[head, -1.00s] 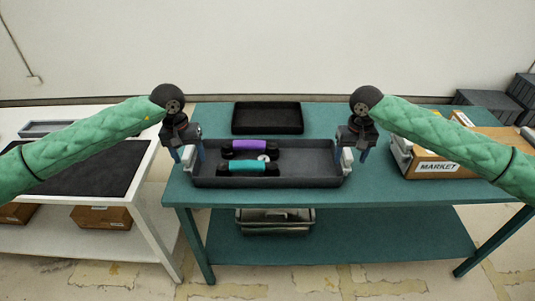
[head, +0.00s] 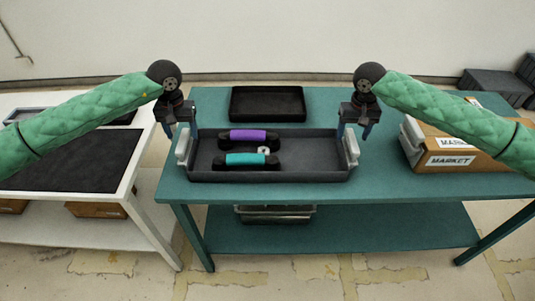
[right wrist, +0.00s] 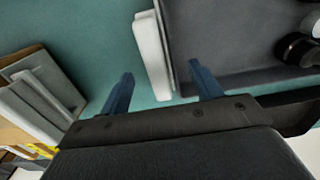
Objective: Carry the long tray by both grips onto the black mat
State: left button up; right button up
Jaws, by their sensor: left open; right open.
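The long dark grey tray (head: 310,160) lies on the teal table. It has a pale grip at its left end (head: 183,146) and one at its right end (head: 351,149). A purple handset (head: 248,136) and a teal handset (head: 245,160) lie in it. My left gripper (head: 180,130) is open and empty just above the left grip. My right gripper (head: 354,134) is open above the right grip; in the right wrist view the pale grip (right wrist: 152,55) shows between and beyond its fingers. The black mat (head: 75,165) lies on the white table at left.
A black shallow tray (head: 267,104) sits behind the long tray. A cardboard box marked MARKET (head: 450,160) stands at the right of the teal table (head: 320,195).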

aim_at(184, 139)
pick_arm(q)
jog(key=shift+f, duration=2.95)
pick_arm(e)
jog(key=shift+f, duration=2.95)
pick_arm(q)
grip_shut()
pick_arm(e)
grip_shut()
